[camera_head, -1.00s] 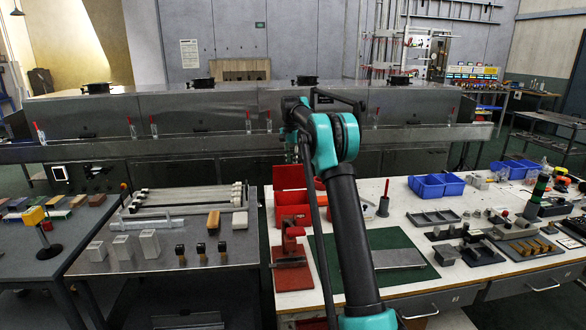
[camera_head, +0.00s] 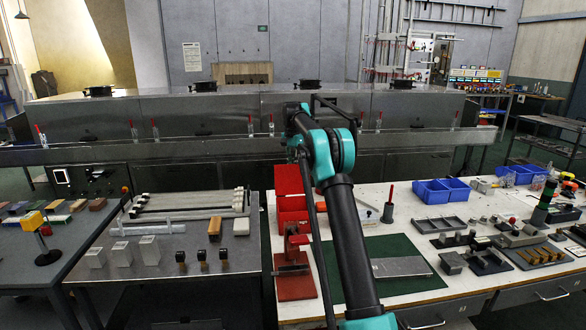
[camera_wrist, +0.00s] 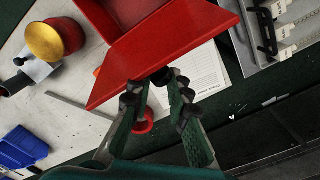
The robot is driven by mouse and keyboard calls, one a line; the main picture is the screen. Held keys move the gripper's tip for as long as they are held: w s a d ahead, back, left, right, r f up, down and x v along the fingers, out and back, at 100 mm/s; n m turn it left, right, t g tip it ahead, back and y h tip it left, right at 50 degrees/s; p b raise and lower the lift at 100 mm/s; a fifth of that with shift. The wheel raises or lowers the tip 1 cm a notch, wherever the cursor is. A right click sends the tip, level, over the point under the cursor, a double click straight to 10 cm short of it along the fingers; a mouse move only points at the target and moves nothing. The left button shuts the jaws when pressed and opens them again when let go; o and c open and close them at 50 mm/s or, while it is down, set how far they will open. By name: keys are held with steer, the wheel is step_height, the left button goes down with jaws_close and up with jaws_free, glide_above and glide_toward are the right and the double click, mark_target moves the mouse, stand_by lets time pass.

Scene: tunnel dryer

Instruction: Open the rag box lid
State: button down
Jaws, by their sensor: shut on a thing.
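The red rag box (camera_head: 293,216) stands at the back left of the white workbench in the head view. Its red lid (camera_head: 287,180) rises behind the box front, tilted up. In the wrist view the lid (camera_wrist: 185,45) is a broad red panel crossing the top, with a small dark piece at its lower edge. My gripper (camera_wrist: 155,87) is at that edge, its two fingers closed in on it. In the head view my arm hides the gripper, so the exact contact cannot be seen there.
A red press-like tool (camera_head: 293,262) stands in front of the box. Right of it are a green mat (camera_head: 395,268), a marker on a stand (camera_head: 388,205) and blue bins (camera_head: 440,190). The long metal dryer (camera_head: 220,115) runs behind the bench.

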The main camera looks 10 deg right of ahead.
steer(key=shift+w+a, duration=0.1)
steer(key=shift+a, duration=0.4)
steer(key=c, duration=1.4)
jaws_free()
steer(key=shift+a+f, duration=0.1)
steer(key=shift+o, duration=0.2)
steer(key=shift+d, duration=0.25)
steer(key=shift+r, duration=3.75)
